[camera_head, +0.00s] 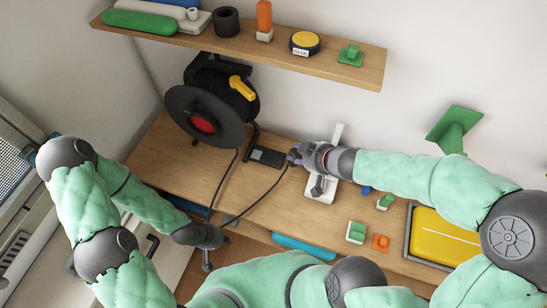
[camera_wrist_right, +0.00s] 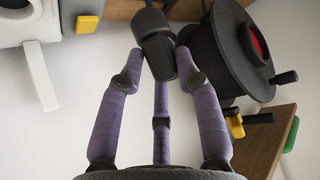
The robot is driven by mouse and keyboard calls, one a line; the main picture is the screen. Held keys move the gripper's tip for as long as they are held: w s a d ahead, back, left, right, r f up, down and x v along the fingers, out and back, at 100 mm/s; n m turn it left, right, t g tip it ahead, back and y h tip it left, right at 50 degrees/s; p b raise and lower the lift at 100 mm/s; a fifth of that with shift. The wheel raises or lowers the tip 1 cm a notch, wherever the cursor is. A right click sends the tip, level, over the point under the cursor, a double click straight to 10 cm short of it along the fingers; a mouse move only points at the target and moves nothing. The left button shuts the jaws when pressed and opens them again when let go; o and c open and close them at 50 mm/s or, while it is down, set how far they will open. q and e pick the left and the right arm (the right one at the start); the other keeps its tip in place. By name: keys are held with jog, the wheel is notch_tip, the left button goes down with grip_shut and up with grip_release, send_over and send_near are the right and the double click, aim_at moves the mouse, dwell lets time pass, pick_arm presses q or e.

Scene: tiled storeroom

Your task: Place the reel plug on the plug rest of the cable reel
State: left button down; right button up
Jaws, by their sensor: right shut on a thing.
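The cable reel (camera_head: 186,112) is black with a red centre and a yellow handle, and stands on the bench at the back left. It also shows at the upper right of the right wrist view (camera_wrist_right: 230,45). A small dark block with a grey top (camera_head: 266,157) sits by the reel's right foot; I cannot tell if it is the plug rest. My right gripper (camera_head: 295,155) is just right of this block, its purple fingers shut on the black reel plug (camera_wrist_right: 158,48). The cable runs to it. My left gripper (camera_head: 207,258) hangs near the bench's front edge; its fingers are unclear.
A shelf (camera_head: 340,72) above holds a green roll, a black cup, an orange bottle and a yellow-topped round tin. A white fixture (camera_head: 322,190) lies under my right wrist. Small green and orange blocks and a yellow tray (camera_head: 443,238) are at the right.

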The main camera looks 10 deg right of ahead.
jog(key=shift+s+r+n+y, duration=0.1)
jog(key=shift+s+n+y, duration=0.4)
jog(key=shift+s, duration=0.4)
jog(key=shift+s+a+r+n+g, duration=0.1)
jog(key=shift+s+r+n+g, duration=0.1)
jog(key=shift+s+n+g, duration=0.25)
jog(key=w+a+f+b, duration=0.1)
jog(key=w+f+b, duration=0.2)
jog(key=w, duration=0.1)
jog(key=w+a+f+b, duration=0.1)
jog(key=w+f+b, duration=0.2)
jog(key=w+b, duration=0.1)
jog(key=w+a+f+b, duration=0.1)
jog(key=w+f+b, duration=0.2)
jog(key=w, duration=0.2)
jog(key=shift+w+a+f, duration=0.15)
jog(key=shift+f, duration=0.25)
notch_tip(320, 180, down, 3)
jog(key=b, duration=0.3)
jog(key=shift+w+f+b, duration=0.1)
jog(key=shift+b, duration=0.2)
